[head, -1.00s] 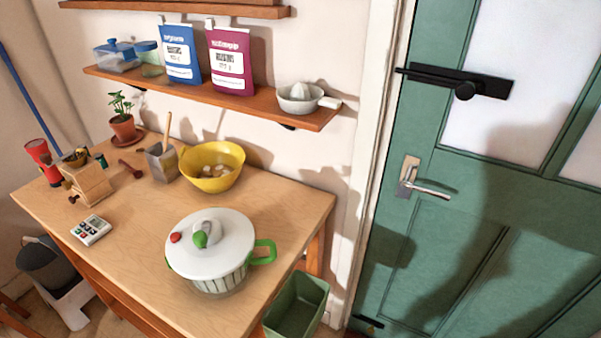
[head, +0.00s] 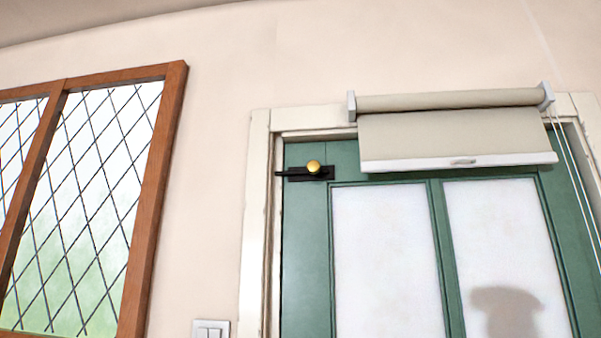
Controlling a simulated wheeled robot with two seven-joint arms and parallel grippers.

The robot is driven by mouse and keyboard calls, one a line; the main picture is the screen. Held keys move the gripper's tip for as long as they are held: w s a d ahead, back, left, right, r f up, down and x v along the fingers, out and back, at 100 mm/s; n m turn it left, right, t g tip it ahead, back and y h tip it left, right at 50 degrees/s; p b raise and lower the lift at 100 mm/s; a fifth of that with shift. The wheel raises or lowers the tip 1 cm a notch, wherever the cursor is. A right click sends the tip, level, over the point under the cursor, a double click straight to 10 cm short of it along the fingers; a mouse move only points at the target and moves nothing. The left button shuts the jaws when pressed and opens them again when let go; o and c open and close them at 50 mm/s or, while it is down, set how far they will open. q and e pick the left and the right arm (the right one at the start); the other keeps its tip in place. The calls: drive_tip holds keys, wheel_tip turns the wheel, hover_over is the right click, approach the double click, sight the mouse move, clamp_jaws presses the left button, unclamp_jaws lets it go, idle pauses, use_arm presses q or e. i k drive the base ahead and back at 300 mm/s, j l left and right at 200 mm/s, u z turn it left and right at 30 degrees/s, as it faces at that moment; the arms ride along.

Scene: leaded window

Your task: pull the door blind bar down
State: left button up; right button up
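The door blind (head: 455,134) is a beige roller blind mounted across the top of the green door, mostly rolled up. Its white bottom bar (head: 420,163) hangs a little below the roll and has a small grey pull (head: 463,162) at its middle. The bar overlaps the top of the door's glass frame. Neither of my grippers is in view. A shadow falls on the right glass pane.
The green door (head: 305,255) is closed, with a black bolt with a brass knob (head: 314,167) at its upper left. Pale cords (head: 570,165) hang at the blind's right end. A leaded window (head: 88,200) is at left, and a light switch (head: 211,329) is below.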

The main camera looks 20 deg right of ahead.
sight(501, 136)
drive_tip(key=k+l+z, duration=0.1)
drive_tip(key=z, duration=1.45)
